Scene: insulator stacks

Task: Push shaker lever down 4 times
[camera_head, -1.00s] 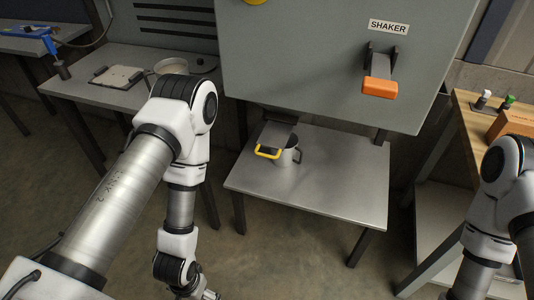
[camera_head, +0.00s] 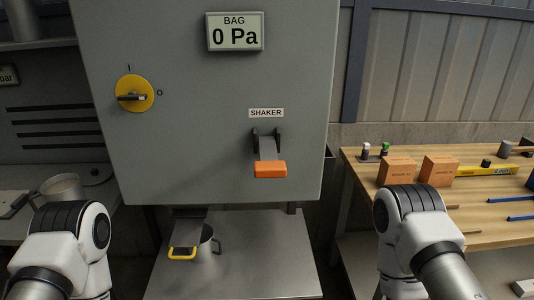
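The shaker lever (camera_head: 270,168) is on the front of the grey cabinet (camera_head: 200,165), under the SHAKER label (camera_head: 266,113). It has an orange handle on a grey arm held in a dark bracket, and the handle sticks out toward me. Nothing touches it. My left arm shows at the lower left and my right arm at the lower right, both well apart from the lever. Neither gripper is in view now.
A yellow rotary switch (camera_head: 134,94) and a BAG display (camera_head: 236,32) reading 0 Pa are on the cabinet. Below, a metal table (camera_head: 275,260) holds a metal pot (camera_head: 207,246) by a yellow-handled slide (camera_head: 183,252). A wooden bench (camera_head: 490,200) with orange boxes (camera_head: 397,171) stands right.

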